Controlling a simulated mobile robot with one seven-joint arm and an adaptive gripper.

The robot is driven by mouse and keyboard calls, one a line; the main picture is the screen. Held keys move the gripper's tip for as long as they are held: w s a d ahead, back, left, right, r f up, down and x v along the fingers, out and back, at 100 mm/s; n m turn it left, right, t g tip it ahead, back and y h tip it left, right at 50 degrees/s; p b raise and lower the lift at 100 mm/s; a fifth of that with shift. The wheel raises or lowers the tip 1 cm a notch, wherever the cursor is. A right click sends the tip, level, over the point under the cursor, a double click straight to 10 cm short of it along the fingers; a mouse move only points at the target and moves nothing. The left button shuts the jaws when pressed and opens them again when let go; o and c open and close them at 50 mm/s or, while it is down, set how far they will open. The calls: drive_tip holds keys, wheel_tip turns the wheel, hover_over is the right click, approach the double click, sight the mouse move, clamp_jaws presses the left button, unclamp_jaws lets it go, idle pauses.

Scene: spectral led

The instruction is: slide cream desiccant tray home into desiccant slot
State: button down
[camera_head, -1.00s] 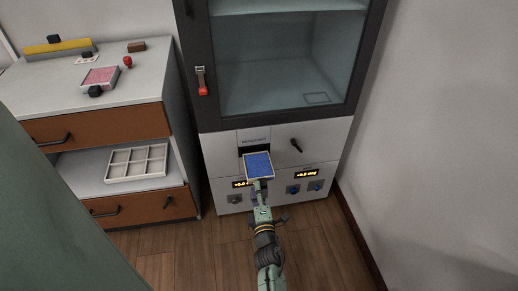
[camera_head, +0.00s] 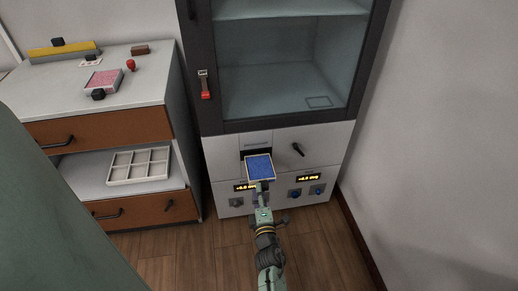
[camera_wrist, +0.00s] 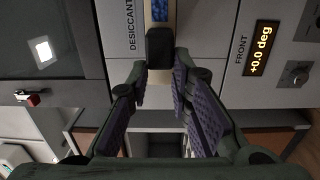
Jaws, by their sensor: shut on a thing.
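The cream desiccant tray (camera_head: 259,168), filled with blue beads, is in front of the lower panel of the cabinet in the head view. My gripper (camera_head: 261,191) is shut on its near end, which shows as a dark handle (camera_wrist: 160,46) in the wrist view. The dark desiccant slot (camera_head: 256,151) is just behind the tray's far end and mostly covered by it. Whether the tray's far edge is inside the slot cannot be told. In the wrist view the DESICCANT label (camera_wrist: 131,25) is beside the tray (camera_wrist: 160,12).
The glass-door cabinet (camera_head: 290,65) has a red-tagged latch (camera_head: 205,86). A drawer unit (camera_head: 95,130) at left holds a sectioned white tray (camera_head: 140,166). Floor in front is clear.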

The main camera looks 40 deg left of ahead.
sight(253, 165)
drive_tip(key=shift+a, duration=0.1)
drive_tip(key=shift+x, duration=2.8)
drive_tip(key=shift+a, duration=0.15)
drive_tip(key=shift+b+x, duration=1.35)
drive_tip(key=shift+x, duration=2.45)
drive_tip(key=shift+s+f, duration=0.1)
drive_tip(key=shift+s, duration=0.05)
drive_tip(key=c, duration=1.4)
unclamp_jaws()
drive_tip(key=shift+o, duration=0.2)
drive_tip(key=shift+f, duration=0.1)
